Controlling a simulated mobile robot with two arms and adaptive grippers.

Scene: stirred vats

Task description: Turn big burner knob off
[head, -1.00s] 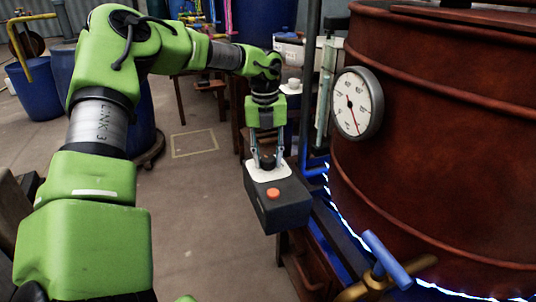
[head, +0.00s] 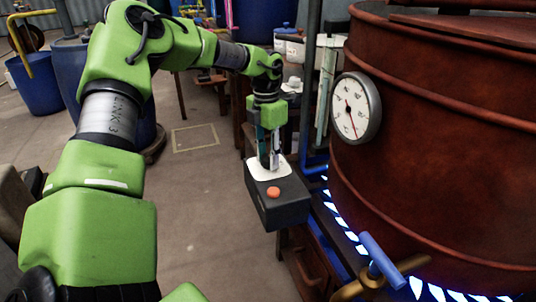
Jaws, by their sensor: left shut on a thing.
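A dark control box (head: 282,212) with a white top plate (head: 256,172) and an orange button (head: 273,192) stands left of the large red-brown vat (head: 440,130). My left gripper (head: 269,165) points straight down onto the white plate. Its fingers are shut on the burner knob, which they mostly hide, so its angle cannot be read. Bright blue-white burner flames (head: 345,222) show along the vat's lower edge. My right gripper is not in view.
A round white gauge (head: 356,108) sits on the vat's side. A blue-handled brass valve (head: 383,260) is at the lower right. A dark post stands behind the gauge. Open floor (head: 205,215) lies left of the box.

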